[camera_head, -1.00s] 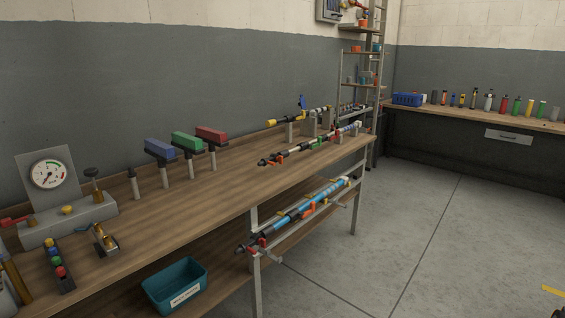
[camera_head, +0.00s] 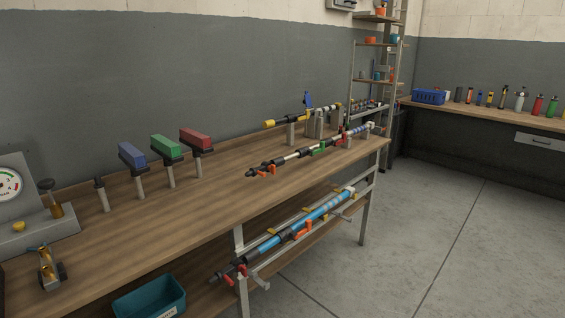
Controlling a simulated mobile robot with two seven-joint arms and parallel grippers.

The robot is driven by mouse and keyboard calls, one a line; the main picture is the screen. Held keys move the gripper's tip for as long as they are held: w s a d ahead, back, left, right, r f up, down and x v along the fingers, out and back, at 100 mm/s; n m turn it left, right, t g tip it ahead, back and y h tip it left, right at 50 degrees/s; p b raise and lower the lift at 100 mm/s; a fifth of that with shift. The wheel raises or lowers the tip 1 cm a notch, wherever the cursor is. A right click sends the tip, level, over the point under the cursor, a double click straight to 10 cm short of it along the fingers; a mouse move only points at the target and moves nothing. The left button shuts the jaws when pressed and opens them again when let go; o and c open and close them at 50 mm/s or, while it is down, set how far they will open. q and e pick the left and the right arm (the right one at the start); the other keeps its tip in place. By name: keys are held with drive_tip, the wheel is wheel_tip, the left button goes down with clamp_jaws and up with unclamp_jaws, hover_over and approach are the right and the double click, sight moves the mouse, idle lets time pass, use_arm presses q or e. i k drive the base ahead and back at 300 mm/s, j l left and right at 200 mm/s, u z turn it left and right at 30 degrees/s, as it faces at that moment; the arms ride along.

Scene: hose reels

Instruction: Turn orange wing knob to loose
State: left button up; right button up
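Several orange parts are in view, and I cannot tell at this size which one is the orange wing knob. A larger orange piece (camera_head: 302,230) is on the blue pole assembly (camera_head: 325,211) on the rack under the bench's right end. Any loose or tight marking is too small to read. Neither of my grippers is in view.
The wooden bench (camera_head: 215,215) runs along the wall, carrying blue (camera_head: 131,155), green (camera_head: 165,146) and red (camera_head: 196,139) blocks on posts. A teal bin (camera_head: 150,298) sits below. A shelf ladder (camera_head: 378,80) stands behind. The concrete floor (camera_head: 420,240) at right is clear.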

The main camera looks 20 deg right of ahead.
sight(272, 168)
drive_tip(key=i+l, duration=0.2)
drive_tip(key=l, duration=0.15)
drive_tip(key=i+l+u, duration=0.1)
drive_tip(key=l, duration=0.2)
drive_tip(key=i+l, duration=0.4)
drive_tip(key=l, duration=0.3)
drive_tip(key=i+l+u, duration=0.1)
drive_tip(key=l, duration=0.25)
drive_tip(key=i, duration=0.05)
